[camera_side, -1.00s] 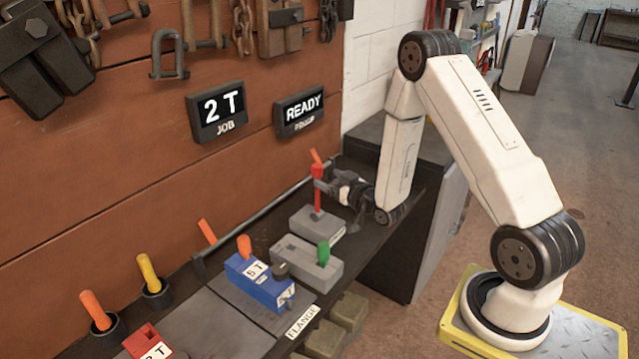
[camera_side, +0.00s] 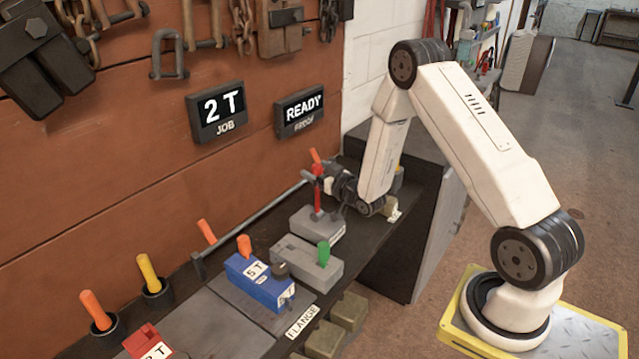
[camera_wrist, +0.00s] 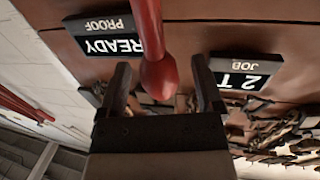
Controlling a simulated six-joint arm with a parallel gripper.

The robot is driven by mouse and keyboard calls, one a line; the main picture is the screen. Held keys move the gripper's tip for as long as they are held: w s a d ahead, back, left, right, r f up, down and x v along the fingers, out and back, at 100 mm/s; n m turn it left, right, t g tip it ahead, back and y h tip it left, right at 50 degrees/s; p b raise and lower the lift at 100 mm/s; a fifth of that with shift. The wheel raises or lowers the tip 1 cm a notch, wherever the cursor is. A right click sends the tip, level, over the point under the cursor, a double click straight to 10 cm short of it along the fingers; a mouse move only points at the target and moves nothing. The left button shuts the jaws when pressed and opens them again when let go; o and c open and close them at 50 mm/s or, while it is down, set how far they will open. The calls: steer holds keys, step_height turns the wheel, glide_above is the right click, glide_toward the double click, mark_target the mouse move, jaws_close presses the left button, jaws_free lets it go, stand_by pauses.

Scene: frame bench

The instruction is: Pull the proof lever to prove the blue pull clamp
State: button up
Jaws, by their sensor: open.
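The blue pull clamp (camera_side: 258,282) sits on the grey plate on the bench, marked 5 T, with an orange knob on top. The red proof lever (camera_side: 317,190) stands upright on a grey block behind it, and also shows in the wrist view (camera_wrist: 158,72). My gripper (camera_side: 322,182) is at the lever's upper part in the side view. In the wrist view my gripper (camera_wrist: 160,88) is open, with the lever's red knob between its two dark fingers and a gap on each side. The proof display (camera_side: 300,109) reads READY. The job display (camera_side: 216,111) reads 2 T.
A grey block with a green handle (camera_side: 323,253) stands between the clamp and the lever block. A red 2 T piece (camera_side: 145,342) is at the front left. Orange and yellow handles (camera_side: 148,272) stand along the wall. A rail (camera_side: 250,222) runs behind the blocks.

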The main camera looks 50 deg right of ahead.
steer(key=shift+w+d, duration=0.2)
steer(key=shift+w, duration=0.9)
jaws_close()
